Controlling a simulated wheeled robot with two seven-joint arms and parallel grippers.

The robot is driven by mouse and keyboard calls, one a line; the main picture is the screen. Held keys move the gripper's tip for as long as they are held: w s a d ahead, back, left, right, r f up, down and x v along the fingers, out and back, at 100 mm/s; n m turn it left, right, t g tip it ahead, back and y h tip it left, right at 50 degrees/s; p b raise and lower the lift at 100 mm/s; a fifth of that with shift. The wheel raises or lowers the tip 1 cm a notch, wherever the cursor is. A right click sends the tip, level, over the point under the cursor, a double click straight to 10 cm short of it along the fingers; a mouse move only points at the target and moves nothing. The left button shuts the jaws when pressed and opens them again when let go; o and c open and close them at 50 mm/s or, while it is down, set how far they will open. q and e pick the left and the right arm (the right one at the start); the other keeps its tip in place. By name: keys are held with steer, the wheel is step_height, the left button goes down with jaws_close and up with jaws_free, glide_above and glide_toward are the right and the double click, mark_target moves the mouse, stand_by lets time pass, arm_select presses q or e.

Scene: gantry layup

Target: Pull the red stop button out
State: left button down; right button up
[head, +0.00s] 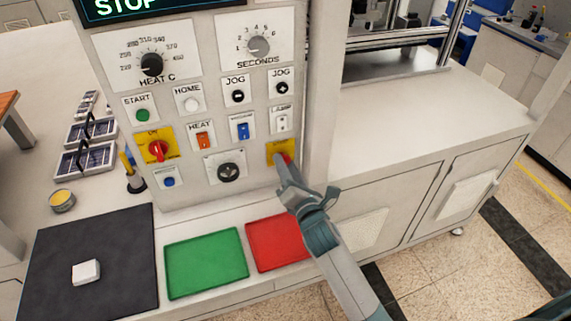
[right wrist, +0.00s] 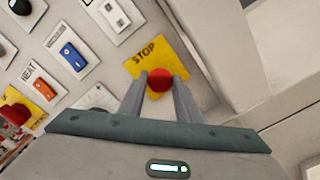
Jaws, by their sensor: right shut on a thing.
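The red stop button (right wrist: 160,81) sits on a yellow plate marked STOP (right wrist: 146,52), at the lower right of the control panel. In the head view the button (head: 287,158) is mostly covered by my right gripper (head: 283,166), and its yellow plate (head: 276,149) shows around it. In the right wrist view my right gripper (right wrist: 160,92) has one finger on each side of the button and is shut on it. How far the button stands out from the plate cannot be told. My left gripper is not in view.
The control panel (head: 214,107) carries knobs and buttons close by, including a rotary knob (head: 229,171) and a blue switch (head: 242,130). Below lie a green tray (head: 206,263), a red tray (head: 276,243) and a dark mat (head: 88,247) with a white block (head: 86,271).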

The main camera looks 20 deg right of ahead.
steer(key=o, duration=1.1)
steer(key=shift+s, duration=0.15)
steer(key=s+b, duration=0.5)
steer(key=s, duration=1.2)
steer(key=shift+d, duration=0.35)
steer(key=shift+s, duration=0.1)
